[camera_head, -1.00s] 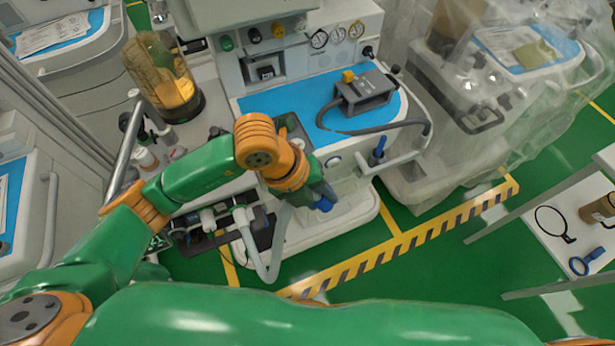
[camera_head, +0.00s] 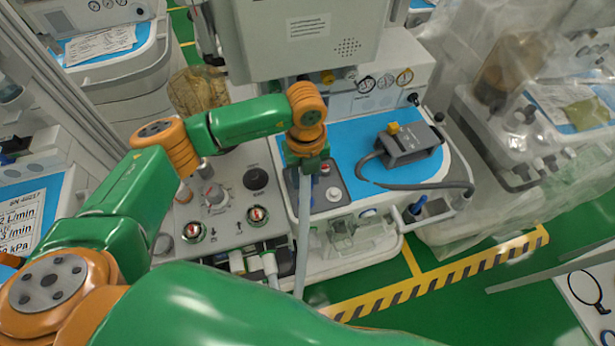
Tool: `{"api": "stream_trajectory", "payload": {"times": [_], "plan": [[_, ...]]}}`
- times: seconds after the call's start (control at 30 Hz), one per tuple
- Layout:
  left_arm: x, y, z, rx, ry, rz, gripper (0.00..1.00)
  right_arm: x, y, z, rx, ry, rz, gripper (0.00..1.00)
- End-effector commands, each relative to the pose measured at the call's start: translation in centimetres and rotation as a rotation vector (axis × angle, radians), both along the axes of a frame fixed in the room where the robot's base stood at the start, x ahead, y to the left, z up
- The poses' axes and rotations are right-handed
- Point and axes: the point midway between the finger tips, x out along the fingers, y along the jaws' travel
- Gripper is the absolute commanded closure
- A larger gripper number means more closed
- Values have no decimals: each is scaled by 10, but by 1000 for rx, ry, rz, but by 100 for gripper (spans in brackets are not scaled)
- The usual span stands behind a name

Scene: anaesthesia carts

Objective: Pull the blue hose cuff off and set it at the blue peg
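My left gripper (camera_head: 306,162) points down over the near part of the cart's blue-topped work surface. The pale grey hose (camera_head: 302,235) runs up to it, nearly straight, from below the cart front. The hose's upper end is between the fingers, so the gripper appears shut on it. The blue cuff itself is hidden by the gripper and wrist. A blue peg (camera_head: 415,206) stands at the cart's right front corner, to the right of the gripper and apart from it. My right gripper is out of view.
A grey device (camera_head: 410,147) with a dark cable lies on the blue mat (camera_head: 350,135). A monitor housing (camera_head: 310,45) stands behind. A plastic-draped cart (camera_head: 520,150) is at the right. A white surface with a black ring (camera_head: 585,290) is at lower right.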

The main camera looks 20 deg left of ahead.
Motion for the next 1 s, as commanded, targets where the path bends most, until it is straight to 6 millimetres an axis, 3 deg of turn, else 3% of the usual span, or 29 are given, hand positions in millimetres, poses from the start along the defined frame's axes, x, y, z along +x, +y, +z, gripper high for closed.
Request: {"api": "stream_trajectory", "payload": {"times": [0.5, 1.0], "plan": [[0, 0, -58, 0, -1, -1, 100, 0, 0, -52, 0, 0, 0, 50], [0, 0, -58, 0, -1, -1, 100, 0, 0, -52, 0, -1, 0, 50]]}}
